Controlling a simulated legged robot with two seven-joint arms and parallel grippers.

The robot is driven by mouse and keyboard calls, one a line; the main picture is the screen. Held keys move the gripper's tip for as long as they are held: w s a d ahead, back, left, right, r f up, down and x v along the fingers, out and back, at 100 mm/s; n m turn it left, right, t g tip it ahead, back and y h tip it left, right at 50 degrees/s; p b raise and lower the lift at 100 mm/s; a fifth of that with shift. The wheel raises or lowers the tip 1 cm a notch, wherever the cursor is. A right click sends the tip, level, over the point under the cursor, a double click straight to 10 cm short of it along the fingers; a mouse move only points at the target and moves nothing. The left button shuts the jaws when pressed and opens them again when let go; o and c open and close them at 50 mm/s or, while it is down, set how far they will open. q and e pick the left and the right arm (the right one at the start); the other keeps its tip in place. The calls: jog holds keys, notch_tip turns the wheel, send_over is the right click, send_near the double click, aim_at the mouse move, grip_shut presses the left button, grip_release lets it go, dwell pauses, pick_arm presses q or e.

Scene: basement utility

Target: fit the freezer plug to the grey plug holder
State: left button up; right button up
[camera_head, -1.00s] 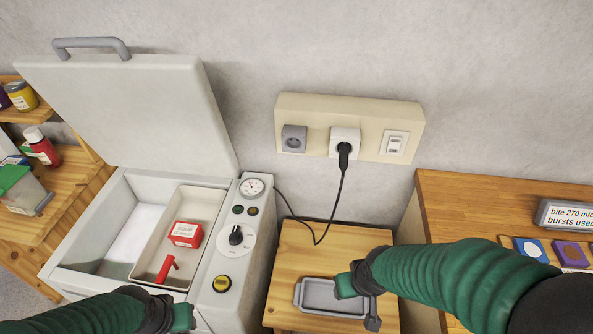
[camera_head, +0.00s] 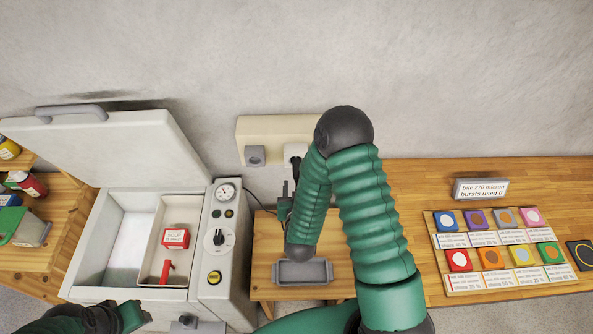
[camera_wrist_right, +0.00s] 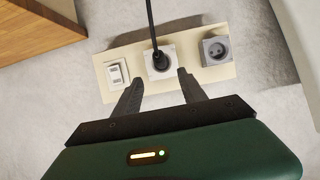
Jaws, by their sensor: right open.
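The black freezer plug (camera_wrist_right: 160,60) sits in the white socket (camera_wrist_right: 168,72) in the right wrist view, its cable running to the top of that picture. The grey plug holder, a grey socket (camera_head: 255,156), is empty on the same cream wall panel; it also shows in the wrist view (camera_wrist_right: 216,50). My right gripper (camera_wrist_right: 160,77) is open, its two fingers pointing at the panel on either side of the plug's line, not closed on it. In the head view my right arm partly hides the plug. My left gripper (camera_head: 132,315) is low over the freezer's front; its jaws are unclear.
The open freezer (camera_head: 230,250) holds a red box (camera_head: 176,237). A grey tray (camera_head: 318,271) lies on the small wooden table. A white switch (camera_wrist_right: 117,73) shares the wall panel. A wooden bench (camera_head: 440,190) with colored cards stands at right.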

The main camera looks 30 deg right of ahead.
aim_at(296, 170)
jog(key=p+x, duration=0.3)
jog(key=x, duration=0.7)
jog(key=shift+w, duration=0.3)
jog(key=shift+w+d+f, duration=0.2)
jog(key=shift+w, duration=0.1)
grip_shut()
